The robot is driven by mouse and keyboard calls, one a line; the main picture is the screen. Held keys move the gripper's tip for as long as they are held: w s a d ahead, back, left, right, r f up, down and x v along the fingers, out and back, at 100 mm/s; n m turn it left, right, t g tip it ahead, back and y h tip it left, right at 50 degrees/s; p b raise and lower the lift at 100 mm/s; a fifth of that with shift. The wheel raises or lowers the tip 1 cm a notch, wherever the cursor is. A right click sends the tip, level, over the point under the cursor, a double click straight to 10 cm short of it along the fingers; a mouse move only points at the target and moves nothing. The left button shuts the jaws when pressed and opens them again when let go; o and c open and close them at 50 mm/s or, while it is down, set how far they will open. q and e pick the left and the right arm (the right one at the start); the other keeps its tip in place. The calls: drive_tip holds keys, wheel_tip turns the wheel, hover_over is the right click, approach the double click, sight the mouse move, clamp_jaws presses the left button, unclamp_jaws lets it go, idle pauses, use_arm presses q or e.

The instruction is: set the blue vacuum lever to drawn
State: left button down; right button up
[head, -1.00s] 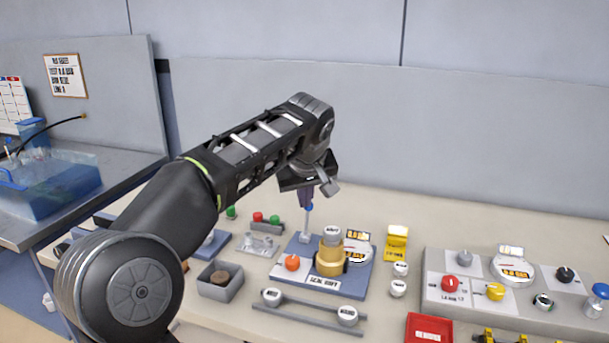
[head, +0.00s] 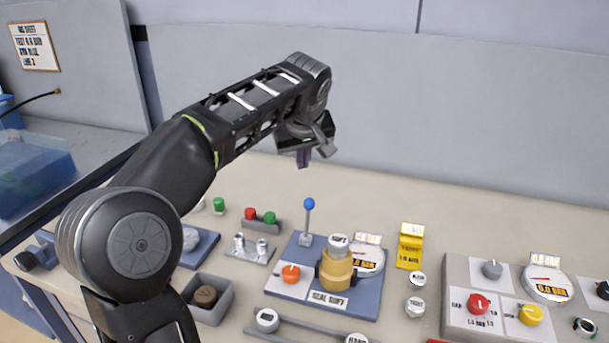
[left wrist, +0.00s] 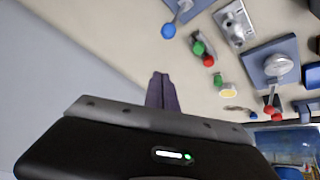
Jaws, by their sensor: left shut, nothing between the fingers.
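The blue-knobbed lever (head: 309,204) stands nearly upright on the grey-blue "seal" plate (head: 362,304) in the head view. In the left wrist view its blue ball (left wrist: 168,31) and grey stem show at the top. My left gripper (head: 303,158) is above the knob, apart from it, with its purple fingers pointing down. The fingers (left wrist: 163,90) are together and empty in the left wrist view. An orange knob (head: 290,274), a brass cylinder with a white cap (head: 337,268) and a gauge (head: 370,260) share the plate. My right gripper is not in view.
A grey box (head: 222,305) with a brown piece, a red-and-green button block (head: 260,222) and a metal fitting (head: 250,248) are left of the plate. A yellow stand (head: 410,246) and a knob panel (head: 460,325) are right. The bench behind is clear.

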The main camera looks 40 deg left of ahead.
sight(308, 218)
use_arm(q)
drive_tip(key=x, duration=1)
drive_tip(key=s+d, duration=0.1)
drive_tip(key=s+d+p, duration=0.1)
drive_tip(key=d, duration=0.1)
drive_tip(key=shift+s+d+f, duration=0.15)
drive_tip(key=shift+s+f, duration=0.1)
